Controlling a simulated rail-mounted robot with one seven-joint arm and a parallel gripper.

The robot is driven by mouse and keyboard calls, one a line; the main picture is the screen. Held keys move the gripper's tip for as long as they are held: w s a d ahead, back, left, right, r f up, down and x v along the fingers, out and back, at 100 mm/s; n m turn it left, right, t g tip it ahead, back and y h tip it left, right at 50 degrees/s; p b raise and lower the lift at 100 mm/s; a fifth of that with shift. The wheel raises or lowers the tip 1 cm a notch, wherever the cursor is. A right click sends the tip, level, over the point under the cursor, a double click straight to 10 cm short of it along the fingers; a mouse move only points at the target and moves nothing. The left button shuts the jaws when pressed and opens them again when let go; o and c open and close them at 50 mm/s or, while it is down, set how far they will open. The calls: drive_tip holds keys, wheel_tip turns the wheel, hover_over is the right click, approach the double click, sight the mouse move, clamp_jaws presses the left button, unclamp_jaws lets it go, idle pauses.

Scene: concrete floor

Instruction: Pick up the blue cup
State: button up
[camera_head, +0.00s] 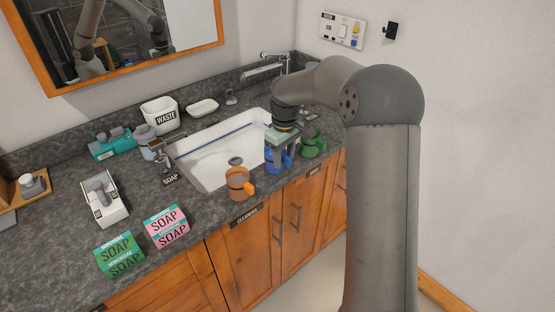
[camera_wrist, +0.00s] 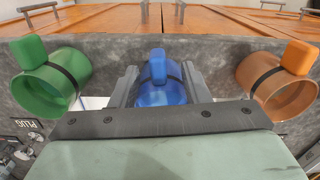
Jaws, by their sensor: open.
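The blue cup (camera_head: 279,158) stands on the counter in front of the sink, between an orange cup and a green cup. In the wrist view the blue cup (camera_wrist: 161,84) is in the middle, its handle toward the cabinet side. My gripper (camera_wrist: 160,90) is open, with one finger on each side of the blue cup. In the head view my gripper (camera_head: 282,140) is right over the cup and hides its upper part. I cannot tell whether the fingers touch it.
The orange cup (camera_head: 238,185) is to the left and the green cup (camera_head: 314,143) close on the right. The white sink (camera_head: 205,177) lies behind. Soap boxes (camera_head: 168,228) stand at the front left. A waste bin (camera_head: 160,115) is at the back.

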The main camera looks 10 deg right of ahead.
sight(283, 165)
wheel_tip(283, 165, down, 4)
drive_tip(key=shift+f+p, duration=0.1)
drive_tip(key=shift+p, duration=0.25)
clamp_jaws()
drive_tip(key=shift+w, duration=0.1)
drive_tip(key=shift+r, duration=0.2)
